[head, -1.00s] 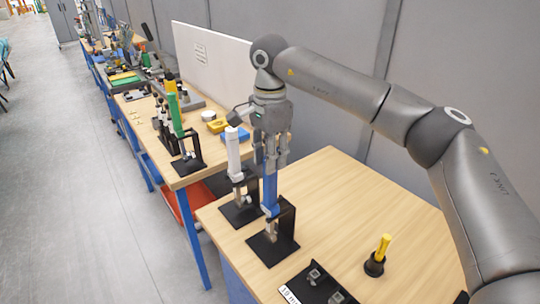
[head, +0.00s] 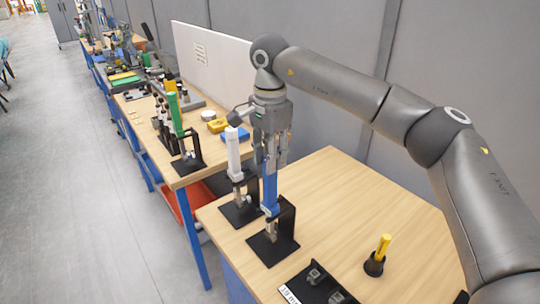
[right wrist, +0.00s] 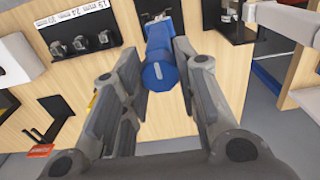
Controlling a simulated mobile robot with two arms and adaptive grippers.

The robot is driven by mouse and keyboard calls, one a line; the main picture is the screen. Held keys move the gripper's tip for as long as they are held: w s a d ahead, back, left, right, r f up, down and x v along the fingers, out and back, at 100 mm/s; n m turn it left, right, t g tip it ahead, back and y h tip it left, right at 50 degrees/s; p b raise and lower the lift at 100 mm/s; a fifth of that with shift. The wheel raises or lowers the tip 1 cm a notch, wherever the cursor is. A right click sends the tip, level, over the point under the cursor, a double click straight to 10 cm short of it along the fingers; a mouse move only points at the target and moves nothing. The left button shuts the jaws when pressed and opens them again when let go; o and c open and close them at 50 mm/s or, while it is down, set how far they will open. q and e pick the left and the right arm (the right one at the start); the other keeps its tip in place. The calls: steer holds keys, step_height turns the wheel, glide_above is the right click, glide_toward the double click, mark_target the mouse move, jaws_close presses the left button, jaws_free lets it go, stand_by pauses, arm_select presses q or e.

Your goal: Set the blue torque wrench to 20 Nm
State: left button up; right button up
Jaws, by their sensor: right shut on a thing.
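The blue torque wrench (head: 270,190) stands upright, head down, in a black stand (head: 283,243) on the wooden table (head: 340,190). My right gripper (head: 270,165) points down from above and is shut on the upper part of the wrench's handle. In the right wrist view, the round blue end (right wrist: 160,75) of the wrench shows between the fingers, with a pale line across it. The scale on the wrench cannot be read. My left gripper is not in view.
A white wrench (head: 233,150) stands in its own stand close to the left. A rack of sockets (head: 315,285) lies near the front, and a yellow-handled tool (head: 383,248) sits in a black holder. A green wrench (head: 175,115) stands on the neighbouring bench. The table's right part is mostly clear.

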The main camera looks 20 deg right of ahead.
steer(key=o, duration=1)
steer(key=shift+r, duration=0.15)
step_height(320, 180, up, 12)
